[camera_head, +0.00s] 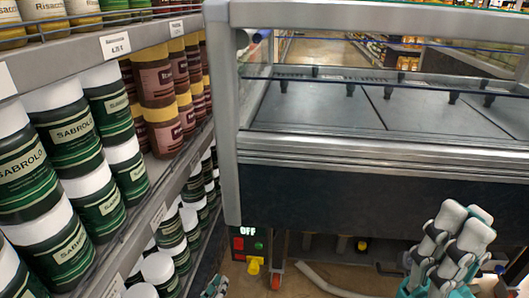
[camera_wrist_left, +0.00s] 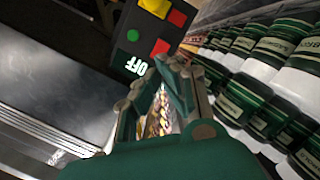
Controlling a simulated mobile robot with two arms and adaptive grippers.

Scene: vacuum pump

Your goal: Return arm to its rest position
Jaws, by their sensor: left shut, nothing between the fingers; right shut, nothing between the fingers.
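Only the tip of my left gripper (camera_head: 216,287) shows at the bottom edge of the head view, below the control box. In the left wrist view my left gripper (camera_wrist_left: 172,62) is green and grey, shut and empty, with its fingertips in front of the box. The control box (camera_head: 249,244) hangs low on the cabinet's left post, with red and green buttons, a yellow knob below and a lit "OFF" label. It is upside down in the left wrist view (camera_wrist_left: 150,38). My right gripper (camera_head: 458,232) is shut and empty at the lower right, pointing up.
A shelf with green Sabrolo jars (camera_head: 72,135) and brown jars (camera_head: 158,90) lines the left side, close to my left gripper in the wrist view. A glass-fronted cabinet (camera_head: 370,185) fills the middle and right. A grey pipe (camera_head: 328,281) lies on the floor.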

